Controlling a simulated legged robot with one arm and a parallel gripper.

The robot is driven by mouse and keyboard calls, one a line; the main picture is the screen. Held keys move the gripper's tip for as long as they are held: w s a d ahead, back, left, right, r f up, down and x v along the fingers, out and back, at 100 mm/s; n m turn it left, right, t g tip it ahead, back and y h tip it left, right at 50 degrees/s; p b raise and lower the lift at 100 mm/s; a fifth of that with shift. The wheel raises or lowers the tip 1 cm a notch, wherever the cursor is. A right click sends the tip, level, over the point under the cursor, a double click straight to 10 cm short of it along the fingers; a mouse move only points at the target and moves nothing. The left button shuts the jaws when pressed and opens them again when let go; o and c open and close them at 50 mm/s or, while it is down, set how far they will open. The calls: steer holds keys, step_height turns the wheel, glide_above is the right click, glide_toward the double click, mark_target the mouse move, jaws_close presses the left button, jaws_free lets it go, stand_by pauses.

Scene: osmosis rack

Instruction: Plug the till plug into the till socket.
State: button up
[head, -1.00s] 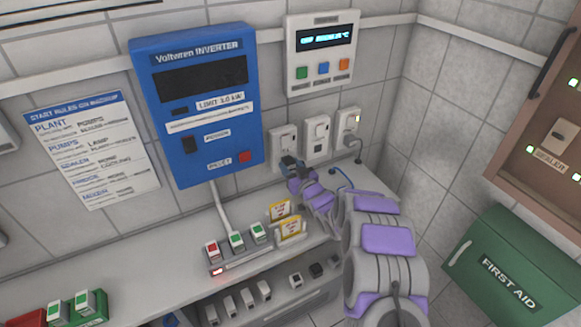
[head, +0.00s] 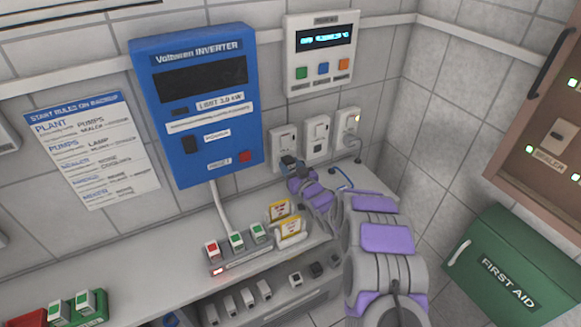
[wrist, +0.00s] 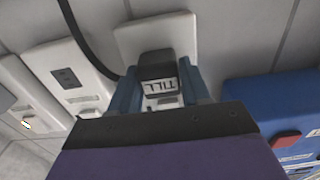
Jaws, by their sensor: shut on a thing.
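My gripper (wrist: 162,97) is shut on a dark plug with a white TILL label (wrist: 163,87), with one blue finger on each side of it. In the wrist view the plug is in front of a white wall socket plate (wrist: 185,38) and covers part of it. I cannot tell whether the plug touches the plate or is in it. In the head view my gripper (head: 292,166) is at the lower part of the leftmost of three wall plates (head: 281,137), right of the inverter. That plate's socket name is not readable.
A middle plate (head: 317,130) and a right plate (head: 347,121), with a grey plug and lead, are close by. The blue inverter (head: 200,105) is to the left. Below is a shelf with yellow-edged cards (head: 290,229). A black cable (wrist: 85,40) crosses the wrist view.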

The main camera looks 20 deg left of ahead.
steer(key=shift+w+a, duration=0.25)
steer(key=shift+a, duration=0.05)
steer(key=o, duration=1)
steer(key=shift+o, duration=0.2)
steer(key=p+v, duration=0.3)
steer(key=v, duration=1.4)
steer(key=shift+d, duration=0.15)
